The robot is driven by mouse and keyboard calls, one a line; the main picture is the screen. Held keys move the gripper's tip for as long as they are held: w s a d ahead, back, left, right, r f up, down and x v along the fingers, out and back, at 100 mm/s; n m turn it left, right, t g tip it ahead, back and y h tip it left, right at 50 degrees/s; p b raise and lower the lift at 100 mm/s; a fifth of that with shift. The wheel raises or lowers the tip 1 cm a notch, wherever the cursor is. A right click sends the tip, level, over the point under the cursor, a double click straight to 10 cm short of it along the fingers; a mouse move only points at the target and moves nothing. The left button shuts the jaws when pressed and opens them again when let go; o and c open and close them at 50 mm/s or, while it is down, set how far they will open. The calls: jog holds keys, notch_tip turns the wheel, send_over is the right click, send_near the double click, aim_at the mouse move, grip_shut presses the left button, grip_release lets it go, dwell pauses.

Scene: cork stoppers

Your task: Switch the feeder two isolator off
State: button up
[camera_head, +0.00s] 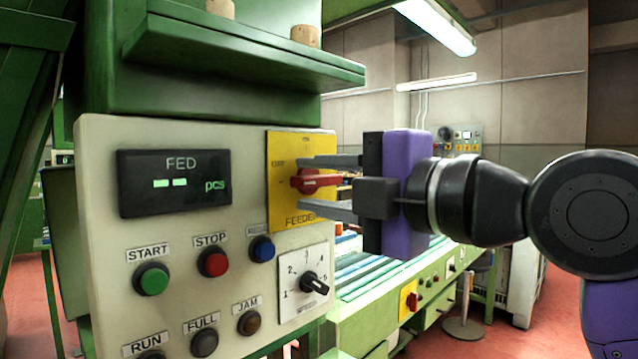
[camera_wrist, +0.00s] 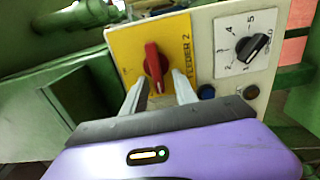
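The feeder two isolator is a red rotary handle (camera_head: 316,181) on a yellow plate (camera_head: 285,205) at the right end of the cream panel. The plate reads FEEDER 2 in the wrist view (camera_wrist: 186,50). The handle lies horizontal across the plate in the head view; its small position marks are too small to read surely. My gripper (camera_head: 306,184) faces the plate, one finger above and one below the handle. In the wrist view the fingers (camera_wrist: 158,82) stand either side of the red handle (camera_wrist: 154,66), open, with gaps visible; contact cannot be told.
A black selector knob (camera_head: 314,284) on a white plate sits below the isolator. A blue button (camera_head: 262,248) is close below left. Red STOP (camera_head: 213,262) and green START (camera_head: 151,279) buttons are further left. A green shelf (camera_head: 240,62) with corks overhangs the panel.

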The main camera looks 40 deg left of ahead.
jog(key=shift+d, duration=0.55)
jog(key=d, duration=0.6)
jog(key=shift+s+d, duration=0.3)
jog(key=shift+d, duration=0.05)
